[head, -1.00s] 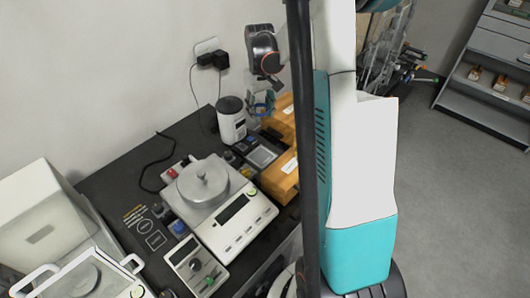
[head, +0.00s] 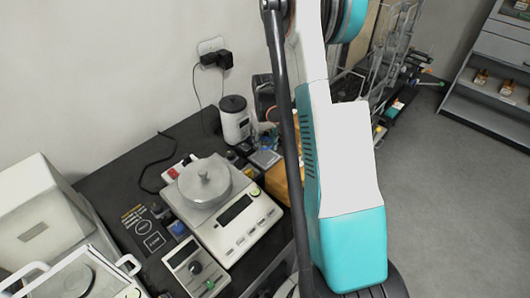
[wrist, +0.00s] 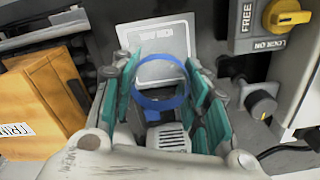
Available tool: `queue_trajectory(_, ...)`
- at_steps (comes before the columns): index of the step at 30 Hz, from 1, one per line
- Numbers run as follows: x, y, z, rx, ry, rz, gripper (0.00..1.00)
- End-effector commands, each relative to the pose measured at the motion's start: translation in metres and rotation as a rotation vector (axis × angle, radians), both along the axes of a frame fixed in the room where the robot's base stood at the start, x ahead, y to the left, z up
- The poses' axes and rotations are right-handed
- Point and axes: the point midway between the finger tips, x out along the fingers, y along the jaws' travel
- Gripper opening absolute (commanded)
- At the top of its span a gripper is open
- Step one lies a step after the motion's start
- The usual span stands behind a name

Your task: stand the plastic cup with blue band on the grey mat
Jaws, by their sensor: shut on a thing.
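The clear plastic cup with blue band (wrist: 161,103) is between the teal fingers of my gripper (wrist: 165,88) in the wrist view. The gripper is shut on it, and the blue band shows as a ring. In the head view my gripper (head: 268,141) is low over the far end of the dark table, partly hidden by my arm. I cannot tell whether the cup touches anything.
A white canister (head: 235,119) stands close to the left of my gripper. A balance (head: 232,215) with a round pan is nearer. An orange-brown box (wrist: 45,92) is at left in the wrist view; a yellow knob (wrist: 286,17) is at upper right.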

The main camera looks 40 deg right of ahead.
Motion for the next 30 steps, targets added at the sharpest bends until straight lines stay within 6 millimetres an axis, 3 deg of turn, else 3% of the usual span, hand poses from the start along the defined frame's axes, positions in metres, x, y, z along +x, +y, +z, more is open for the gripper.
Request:
queue_trajectory(8, 0.0, 0.0, -0.038, 0.0, 0.0, 0.0, 0.28)
queue_trajectory(20, 0.0, 0.0, -0.043, 0.0, 0.0, 0.0, 0.28)
queue_trajectory(21, 0.0, 0.0, -0.042, 0.0, 0.0, 0.0, 0.46)
queue_trajectory(23, 0.0, 0.0, -0.042, 0.0, 0.0, 0.0, 0.6)
queue_trajectory(30, 0.0, 0.0, -0.041, 0.0, 0.0, 0.0, 0.62)
